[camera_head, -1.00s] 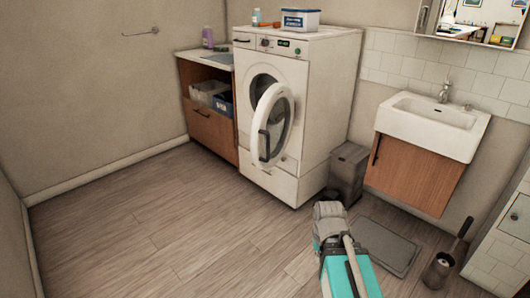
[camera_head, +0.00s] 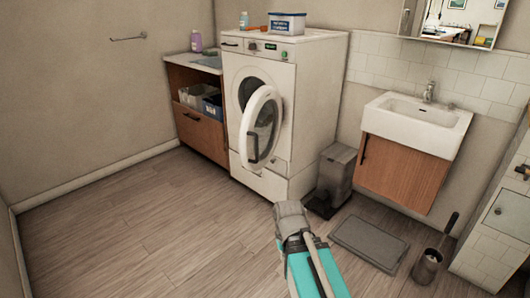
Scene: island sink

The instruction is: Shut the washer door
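The white washer (camera_head: 308,95) stands against the back wall. Its round door (camera_head: 275,104) is partly open, hinged on the right side, with its free edge and dark handle (camera_head: 252,148) swung out toward me on the left. My arm reaches in from the bottom of the head view, in front of and below the washer. Its end, where my gripper would be, points at the washer, apart from the door. The fingers cannot be made out.
A wooden cabinet (camera_head: 195,128) with bins stands left of the washer. A grey pedal bin (camera_head: 334,172) stands right of it, beside the sink (camera_head: 415,120). A grey mat (camera_head: 369,242) and toilet brush (camera_head: 428,265) are at right. Floor at left is clear.

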